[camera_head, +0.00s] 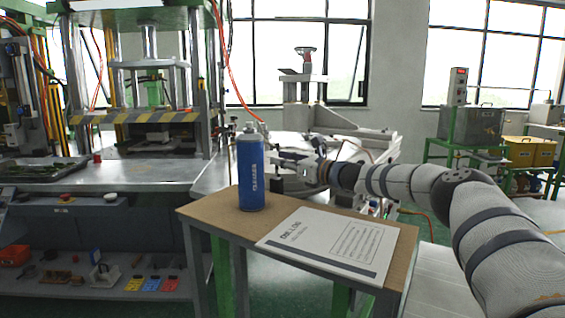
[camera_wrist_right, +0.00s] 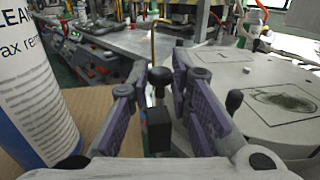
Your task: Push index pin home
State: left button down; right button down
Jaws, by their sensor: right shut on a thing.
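My right gripper (camera_head: 282,160) reaches left past the far side of the small table, behind the blue spray can. In the right wrist view its purple-padded fingers (camera_wrist_right: 164,78) are closed around a ball-topped black knob (camera_wrist_right: 159,76), which looks like the index pin. A square black block (camera_wrist_right: 158,130) shows below the knob, between the fingers. I cannot tell how deep the pin sits. The grey round plate (camera_wrist_right: 262,112) is beside the fingers on the right, with a separate black knob (camera_wrist_right: 234,101) near its edge. My left gripper is not in view.
The blue spray can (camera_head: 251,172) stands on the small brown-topped table (camera_head: 217,217) next to a white paper sheet (camera_head: 330,241). In the wrist view the can (camera_wrist_right: 32,90) is close on the left. A press (camera_head: 150,120) stands at the back left.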

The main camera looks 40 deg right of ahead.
notch_tip(320, 180, down, 2)
jog(key=shift+f+b, duration=0.1)
jog(key=shift+b, duration=0.3)
jog(key=c, duration=1.5)
grip_release()
jog(key=s, duration=0.7)
jog(key=shift+s+d, duration=0.25)
jog(key=shift+d, duration=0.05)
